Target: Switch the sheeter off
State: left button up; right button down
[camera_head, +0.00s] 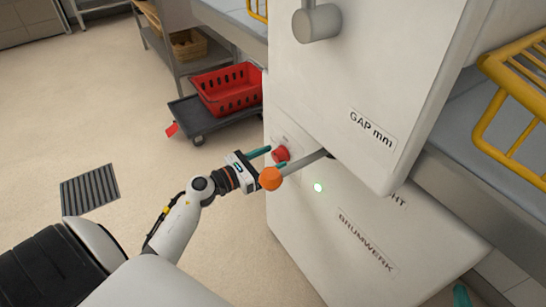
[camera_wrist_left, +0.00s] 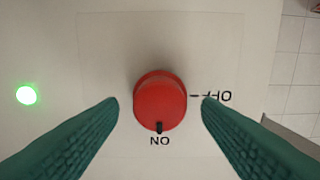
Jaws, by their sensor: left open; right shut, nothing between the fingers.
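The red rotary knob (camera_head: 280,154) sits on the pale front of the sheeter (camera_head: 345,225). In the left wrist view the knob (camera_wrist_left: 160,98) is centred, its black mark pointing to the upside-down ON label (camera_wrist_left: 160,141). The OFF label (camera_wrist_left: 212,97) is to its right. A green lamp (camera_head: 318,187) is lit, also in the left wrist view (camera_wrist_left: 26,95). My left gripper (camera_head: 271,157) is open, facing the knob, one teal finger on each side; contact cannot be told. My right gripper (camera_head: 462,296) shows only as a teal tip at the bottom edge, shut and empty.
An orange ball (camera_head: 270,179) on a grey lever (camera_head: 303,166) stands close by my left gripper. The upper housing marked GAP mm (camera_head: 371,129) overhangs the panel. Yellow guards (camera_head: 500,105) are at right. A red crate (camera_head: 228,90) rests on a dark dolly (camera_head: 200,119) behind.

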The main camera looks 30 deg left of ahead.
pick_arm(q)
jog(key=shift+w+d, duration=0.3)
jog(key=shift+w, duration=0.3)
